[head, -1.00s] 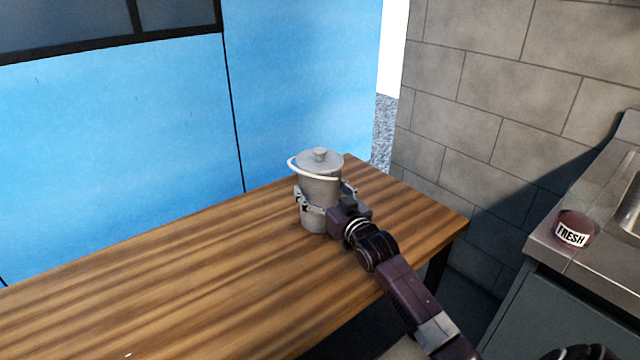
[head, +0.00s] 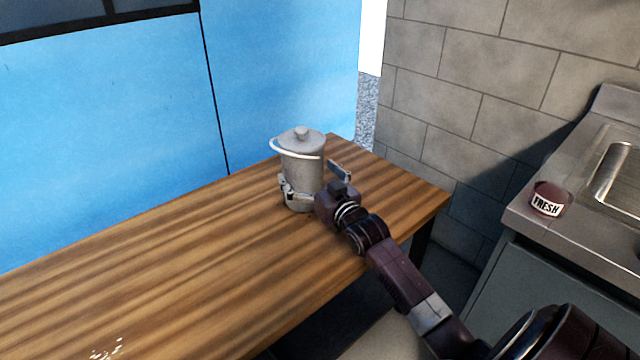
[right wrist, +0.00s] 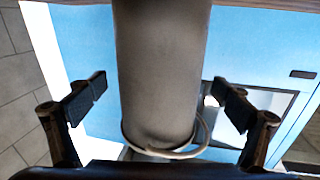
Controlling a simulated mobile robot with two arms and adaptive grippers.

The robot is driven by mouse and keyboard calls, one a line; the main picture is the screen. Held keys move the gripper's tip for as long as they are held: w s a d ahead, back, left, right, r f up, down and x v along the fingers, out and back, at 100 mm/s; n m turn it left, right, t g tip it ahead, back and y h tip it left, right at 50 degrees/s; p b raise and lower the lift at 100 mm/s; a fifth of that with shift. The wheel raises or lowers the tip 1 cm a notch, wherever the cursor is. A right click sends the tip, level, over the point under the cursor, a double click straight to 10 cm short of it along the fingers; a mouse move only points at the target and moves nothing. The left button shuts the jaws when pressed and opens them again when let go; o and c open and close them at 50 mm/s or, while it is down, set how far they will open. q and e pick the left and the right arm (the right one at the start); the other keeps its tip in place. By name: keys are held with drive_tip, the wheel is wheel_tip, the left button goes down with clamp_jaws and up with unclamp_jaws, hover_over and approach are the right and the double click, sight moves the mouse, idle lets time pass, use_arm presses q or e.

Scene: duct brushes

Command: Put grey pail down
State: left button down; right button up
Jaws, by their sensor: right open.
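The grey pail (head: 302,172), with a lid, a knob and a white bail handle, stands upright on the wooden table (head: 170,265) near its far right end. It also fills the middle of the right wrist view (right wrist: 160,70). My right gripper (head: 314,180) is open around the pail's body. In the right wrist view the two fingers (right wrist: 162,98) stand on either side of the pail, with visible gaps. My left gripper is not in view.
A steel counter with a sink (head: 615,170) stands to the right, with a dark red tub labelled FRESH (head: 549,198) on it. A block wall (head: 480,90) and a blue panel (head: 100,130) lie behind. The table's left part is mostly clear.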

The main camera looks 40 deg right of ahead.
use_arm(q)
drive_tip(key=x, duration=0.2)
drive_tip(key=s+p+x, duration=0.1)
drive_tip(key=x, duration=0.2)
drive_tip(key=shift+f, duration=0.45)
use_arm(e)
drive_tip(key=s+a, duration=0.1)
drive_tip(key=s, duration=0.8)
drive_tip(key=shift+s, duration=0.35)
drive_tip(key=shift+a, duration=0.1)
